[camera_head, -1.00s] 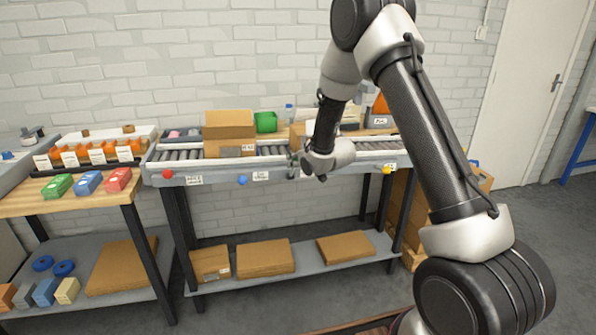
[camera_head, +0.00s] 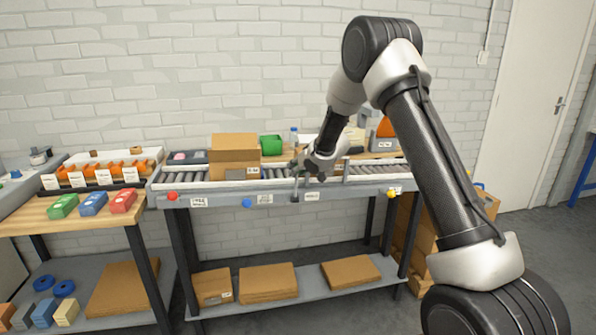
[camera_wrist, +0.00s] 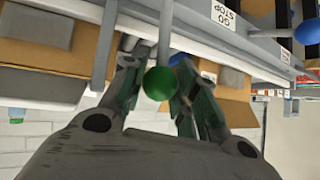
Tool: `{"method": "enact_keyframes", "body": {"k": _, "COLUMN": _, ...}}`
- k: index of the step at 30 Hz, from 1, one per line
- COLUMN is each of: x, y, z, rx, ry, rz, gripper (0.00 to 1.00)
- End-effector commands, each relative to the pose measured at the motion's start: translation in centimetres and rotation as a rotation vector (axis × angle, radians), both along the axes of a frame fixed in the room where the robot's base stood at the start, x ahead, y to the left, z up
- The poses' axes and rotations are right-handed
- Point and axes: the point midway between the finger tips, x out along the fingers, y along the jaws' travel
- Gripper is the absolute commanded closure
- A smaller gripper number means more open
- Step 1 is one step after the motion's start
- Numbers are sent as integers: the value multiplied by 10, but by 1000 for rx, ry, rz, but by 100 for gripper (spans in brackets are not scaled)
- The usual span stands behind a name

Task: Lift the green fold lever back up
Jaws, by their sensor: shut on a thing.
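The green fold lever shows its round green knob (camera_wrist: 160,84) in the wrist view, with a pale stem running from it up to the conveyor's edge. My gripper (camera_wrist: 158,92) has a finger on either side of the knob and is shut on it. In the head view my gripper (camera_head: 302,169) is at the front rail of the roller conveyor (camera_head: 275,199), right of the middle box. The green knob cannot be made out there.
The rail also carries a red knob (camera_head: 172,196), a blue knob (camera_head: 247,203) and a yellow knob (camera_head: 391,194). A cardboard box (camera_head: 234,155) stands on the rollers left of my gripper. A green bin (camera_head: 271,145) is behind. The floor at right is clear.

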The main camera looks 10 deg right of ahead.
Motion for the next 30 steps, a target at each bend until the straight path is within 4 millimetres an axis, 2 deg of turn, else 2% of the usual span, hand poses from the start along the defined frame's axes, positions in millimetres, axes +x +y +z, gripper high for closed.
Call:
{"method": "enact_keyframes", "body": {"k": 11, "x": 3, "y": 0, "z": 4, "rx": 2, "ry": -10, "rz": 0, "gripper": 100}}
{"method": "enact_keyframes", "body": {"k": 12, "x": 3, "y": 0, "z": 4, "rx": 2, "ry": -10, "rz": 0, "gripper": 66}}
{"method": "enact_keyframes", "body": {"k": 15, "x": 3, "y": 0, "z": 3, "rx": 3, "ry": -8, "rz": 0, "gripper": 48}}
{"method": "enact_keyframes", "body": {"k": 26, "x": 0, "y": -1, "z": 4, "rx": 1, "ry": -5, "rz": -1, "gripper": 48}}
{"method": "enact_keyframes", "body": {"k": 30, "x": -13, "y": -7, "z": 15, "rx": 1, "ry": -5, "rz": -1, "gripper": 48}}
